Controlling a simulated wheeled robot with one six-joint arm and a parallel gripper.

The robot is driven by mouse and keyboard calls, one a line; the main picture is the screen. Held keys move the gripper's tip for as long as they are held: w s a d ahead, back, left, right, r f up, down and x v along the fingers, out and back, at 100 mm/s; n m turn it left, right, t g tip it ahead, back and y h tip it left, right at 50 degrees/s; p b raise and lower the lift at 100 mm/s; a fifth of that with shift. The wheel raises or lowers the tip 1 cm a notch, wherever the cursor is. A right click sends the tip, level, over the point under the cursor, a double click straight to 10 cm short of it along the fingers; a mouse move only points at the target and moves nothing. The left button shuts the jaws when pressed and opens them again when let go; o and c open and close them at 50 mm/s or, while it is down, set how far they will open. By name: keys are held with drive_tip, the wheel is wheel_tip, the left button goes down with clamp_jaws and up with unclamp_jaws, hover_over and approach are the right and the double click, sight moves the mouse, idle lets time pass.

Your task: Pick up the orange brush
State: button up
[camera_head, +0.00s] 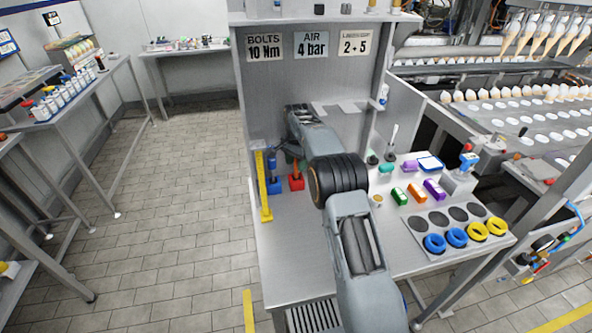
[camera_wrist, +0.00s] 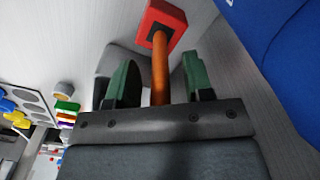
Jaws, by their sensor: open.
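An orange rod-shaped handle (camera_wrist: 160,72), which seems to be the orange brush, stands in a red block (camera_wrist: 162,24). In the head view the orange handle (camera_head: 295,168) rises from the red block (camera_head: 296,183) at the bench's left side. My gripper (camera_wrist: 160,62) is open, with its two green fingers on either side of the handle and a visible gap to each. The handle's near end is hidden behind the gripper body. In the head view my arm hides most of the gripper.
A blue block (camera_head: 274,187) with a blue upright piece stands just left, close to my gripper. Green (camera_head: 399,196), orange (camera_head: 417,193) and purple (camera_head: 434,190) blocks and several rings lie right. The bench (camera_head: 290,245) front-left is clear.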

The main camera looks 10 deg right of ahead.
clamp_jaws()
idle(0.4)
drive_tip(key=shift+r, duration=0.45)
wheel_tip(320, 180, up, 2)
drive_tip(key=shift+r, duration=0.1)
drive_tip(key=s+d+r+b, duration=0.1)
drive_tip(key=s+r+b, duration=0.1)
drive_tip(key=s+r, duration=0.3)
drive_tip(key=s+d+r+b, duration=0.2)
drive_tip(key=s+r, duration=0.3)
drive_tip(key=s, duration=0.3)
drive_tip(key=shift+s+d+b, duration=0.25)
drive_tip(key=shift+s+b, duration=0.05)
drive_tip(key=shift+b, duration=0.1)
